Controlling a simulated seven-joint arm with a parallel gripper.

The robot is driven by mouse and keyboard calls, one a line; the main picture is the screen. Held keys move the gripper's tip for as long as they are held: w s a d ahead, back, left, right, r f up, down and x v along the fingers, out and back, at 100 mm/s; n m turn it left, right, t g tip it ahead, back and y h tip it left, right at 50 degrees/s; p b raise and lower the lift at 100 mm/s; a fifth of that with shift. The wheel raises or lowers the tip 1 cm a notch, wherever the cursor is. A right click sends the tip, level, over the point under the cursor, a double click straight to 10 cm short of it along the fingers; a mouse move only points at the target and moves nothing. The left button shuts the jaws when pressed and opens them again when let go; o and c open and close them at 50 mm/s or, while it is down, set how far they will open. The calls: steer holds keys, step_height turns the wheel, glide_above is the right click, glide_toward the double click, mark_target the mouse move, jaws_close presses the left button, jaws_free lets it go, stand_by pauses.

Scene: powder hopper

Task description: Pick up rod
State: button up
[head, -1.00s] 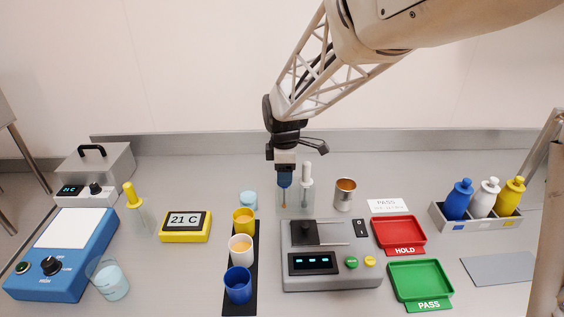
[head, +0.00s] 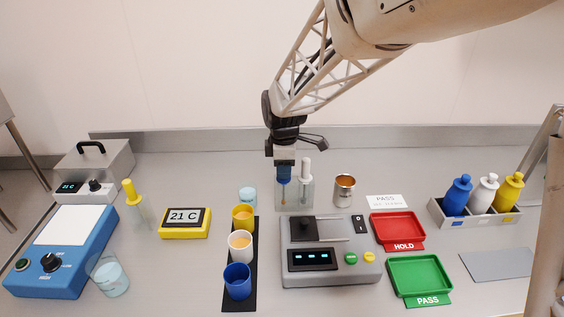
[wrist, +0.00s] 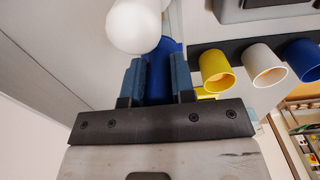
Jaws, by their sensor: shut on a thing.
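My gripper (head: 284,168) points down over a clear holder (head: 295,198) at the middle back of the bench. It is shut on the blue handle of a rod (head: 284,178). The rod's thin orange-brown lower part stands upright inside the holder. In the wrist view, the blue handle (wrist: 160,75) shows between my two fingers (wrist: 157,82). A second rod with a white handle (head: 306,168) stands right beside it in the same holder. Its white knob (wrist: 134,26) looks very close to my fingers in the wrist view.
A metal cup (head: 344,190) stands right of the holder and a small beaker (head: 248,197) to its left. A grey instrument (head: 331,268) stands in front. Yellow (head: 243,217), white (head: 240,246) and blue (head: 237,283) cups line a black strip. The bench behind the holder is clear.

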steer(key=shift+r, duration=0.1)
step_height(320, 180, up, 18)
stand_by(0.8)
stand_by(0.5)
step_height(320, 180, up, 12)
steer(key=shift+f, duration=0.25)
stand_by(0.6)
steer(key=a+f, duration=0.5)
steer(key=f, duration=0.5)
steer(key=w+a+f, duration=0.1)
steer(key=a+f, duration=0.4)
steer(key=f, duration=0.5)
steer(key=shift+a+f, duration=0.3)
steer(key=shift+f, duration=0.25)
